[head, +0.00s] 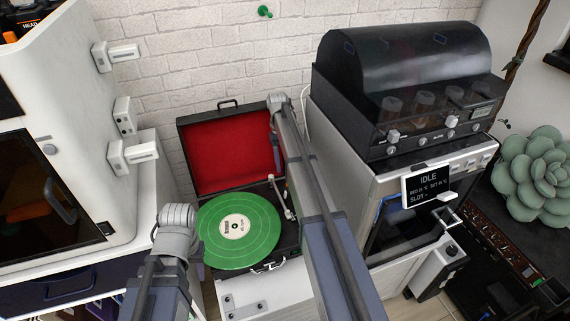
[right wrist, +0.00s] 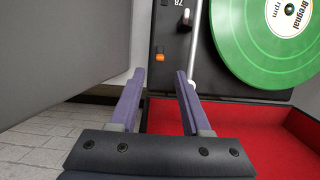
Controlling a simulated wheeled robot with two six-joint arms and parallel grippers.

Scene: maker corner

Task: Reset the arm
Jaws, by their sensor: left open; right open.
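The record player (head: 288,236) stands open with a green record (head: 215,243) on it. Its pale tonearm (head: 281,198) is at the record's right side, apparently off the disc. In the right wrist view the white tonearm (right wrist: 196,45) runs beside the green record (right wrist: 262,45). My right gripper (right wrist: 158,80) is open and empty over the player's deck. The tonearm shows just past its right-hand finger; I cannot tell if they touch.
The player's red-lined lid (head: 225,150) stands up behind the deck, against the brick wall. A white machine (head: 70,120) is on the left. A black-domed machine (head: 410,80) and a display reading IDLE (head: 427,184) are on the right. An orange switch (right wrist: 160,57) is on the deck.

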